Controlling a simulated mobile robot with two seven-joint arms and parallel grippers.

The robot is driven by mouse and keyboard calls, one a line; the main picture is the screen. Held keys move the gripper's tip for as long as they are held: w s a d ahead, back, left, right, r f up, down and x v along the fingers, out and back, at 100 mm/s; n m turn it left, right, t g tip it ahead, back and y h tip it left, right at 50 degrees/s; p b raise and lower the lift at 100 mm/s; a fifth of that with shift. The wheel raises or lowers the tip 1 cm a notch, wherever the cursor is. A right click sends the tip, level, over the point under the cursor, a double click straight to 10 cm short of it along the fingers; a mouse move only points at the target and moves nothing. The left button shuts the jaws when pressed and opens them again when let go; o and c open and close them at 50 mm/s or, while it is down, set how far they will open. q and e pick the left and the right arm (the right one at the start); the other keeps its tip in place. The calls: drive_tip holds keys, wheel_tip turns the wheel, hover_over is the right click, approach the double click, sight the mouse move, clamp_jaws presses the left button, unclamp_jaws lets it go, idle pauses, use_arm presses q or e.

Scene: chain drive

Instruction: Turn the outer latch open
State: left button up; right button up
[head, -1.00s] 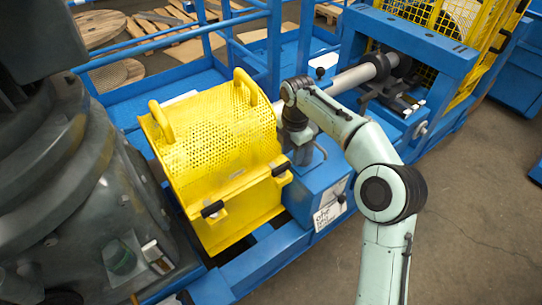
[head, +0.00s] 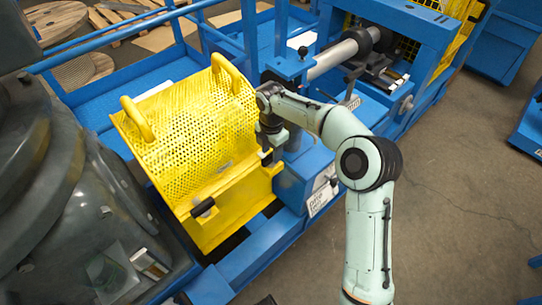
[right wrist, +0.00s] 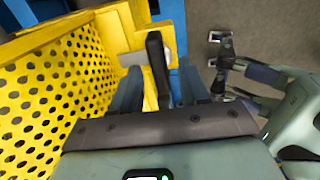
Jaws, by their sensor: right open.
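The yellow perforated guard (head: 195,140) stands in the blue frame, with two loop handles on top. One black latch (head: 203,207) sits on its front face at the lower left. Another black latch (right wrist: 157,62) shows in the right wrist view, near the guard's right end. My right gripper (head: 268,153) is at that right end in the head view and largely hides this latch there. In the right wrist view its fingers (right wrist: 160,90) are apart, with the black latch between them. I cannot tell whether they touch it. My left gripper is not clearly seen in either view.
A blue housing (head: 305,180) with a white label stands right beside the guard and my right gripper. A grey shaft (head: 332,60) runs behind my forearm. Blue rails (head: 140,32) lie behind the guard.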

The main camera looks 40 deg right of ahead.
drive_tip(key=shift+f, duration=1.1)
clamp_jaws()
